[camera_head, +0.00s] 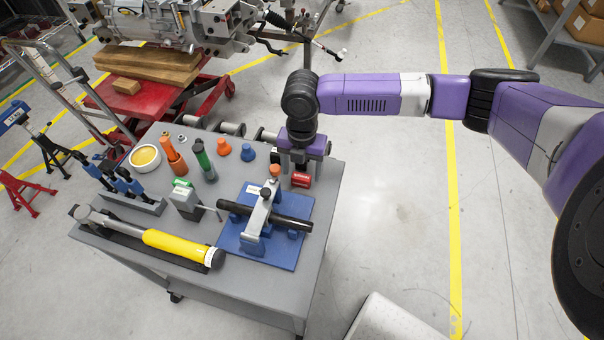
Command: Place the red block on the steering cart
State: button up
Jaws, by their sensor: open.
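The grey steering cart (180,258) stands left of centre, its top crowded with tools and parts. A small red block (301,180) with a pale mark shows at the cart's right edge, just below and in front of my gripper. It appears to rest on the cart top, though the gripper hides part of that spot. My gripper (297,167) points down over the cart's back right corner, close to the red block. Its jaws are open. I cannot tell whether a finger touches the block.
A blue plate (288,256) with a clamped black bar sits in front of the block. A yellow-handled hammer (180,246) lies along the cart's front left. Orange and green tools, a white bowl (145,158) and small knobs stand behind. The floor right of the cart is mostly clear.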

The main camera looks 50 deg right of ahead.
aim_at(302, 174)
notch_tip(302, 174, up, 10)
jog(key=shift+f, duration=0.2)
dwell(0.6)
